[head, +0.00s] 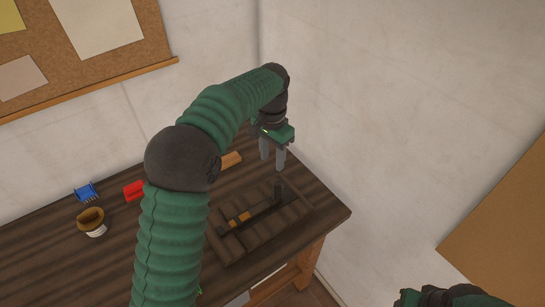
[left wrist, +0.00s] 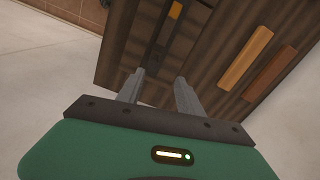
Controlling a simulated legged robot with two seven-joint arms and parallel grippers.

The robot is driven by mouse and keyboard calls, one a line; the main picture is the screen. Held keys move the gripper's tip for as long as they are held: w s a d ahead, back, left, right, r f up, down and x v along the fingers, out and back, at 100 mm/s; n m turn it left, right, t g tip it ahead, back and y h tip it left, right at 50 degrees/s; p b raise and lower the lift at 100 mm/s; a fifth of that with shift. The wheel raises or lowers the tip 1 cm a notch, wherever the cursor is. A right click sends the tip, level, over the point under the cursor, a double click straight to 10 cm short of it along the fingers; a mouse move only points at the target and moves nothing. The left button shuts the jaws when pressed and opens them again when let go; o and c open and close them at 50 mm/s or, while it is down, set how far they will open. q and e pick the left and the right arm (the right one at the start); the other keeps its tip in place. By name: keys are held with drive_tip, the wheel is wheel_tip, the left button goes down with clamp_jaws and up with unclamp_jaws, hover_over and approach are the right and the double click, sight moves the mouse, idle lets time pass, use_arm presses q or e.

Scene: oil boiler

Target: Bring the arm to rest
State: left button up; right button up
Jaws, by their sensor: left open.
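My left arm (head: 172,245) rises from the bottom of the head view, bends at a dark elbow and reaches right. My left gripper (head: 273,162) points down above the right back part of the workbench, near the dark tray. Its two grey fingers are apart with nothing between them. The left wrist view also shows the open, empty gripper (left wrist: 160,77). Part of my right arm's green end (head: 445,297) shows at the bottom right; its fingers cannot be made out.
The wooden workbench (head: 130,255) bears a dark slatted tray (head: 262,240) with a dark, orange-banded tool (head: 238,219). An orange block (head: 231,159), red item (head: 134,190), blue item (head: 87,192) and brown-and-white cup (head: 92,222) lie leftward. Walls stand behind and right.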

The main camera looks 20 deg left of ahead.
use_arm(q)
drive_tip(key=s+d+f+n+t, duration=0.1)
drive_tip(key=s+f, duration=0.4)
drive_tip(key=s, duration=0.5)
drive_tip(key=s+d+f+n+t, duration=0.1)
drive_tip(key=s+d+f, duration=0.3)
drive_tip(key=s, duration=0.7)
drive_tip(key=shift+s+f+n+t, duration=0.15)
drive_tip(key=shift+f+n+t, duration=0.15)
drive_tip(key=shift+f+n, duration=0.45)
drive_tip(key=shift+d+r, duration=0.15)
